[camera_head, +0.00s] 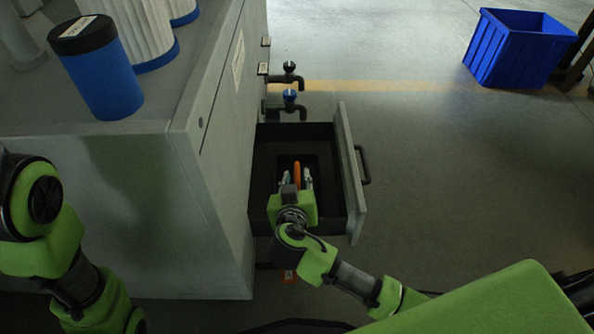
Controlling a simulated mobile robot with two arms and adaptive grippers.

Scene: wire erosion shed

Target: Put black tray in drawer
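The drawer (354,185) is pulled out of the grey machine cabinet, with its front panel and handle on the right. Inside it is a dark rectangular shape, which looks like the black tray (281,163); its edges are hard to tell from the dark drawer interior. An orange item and pale items show within that shape. My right gripper (297,180) reaches over the drawer from the front, at the near side of these items. Its fingers are too small and dark to tell whether they hold the tray. My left arm shows at the left edge; its gripper is out of view.
A blue black-lidded canister (103,82) and white cylinders with blue rims (133,30) stand on the grey cabinet (195,178). Two valves (290,97) stick out just beyond the drawer. A blue crate (513,49) stands far right. The floor right of the drawer is clear.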

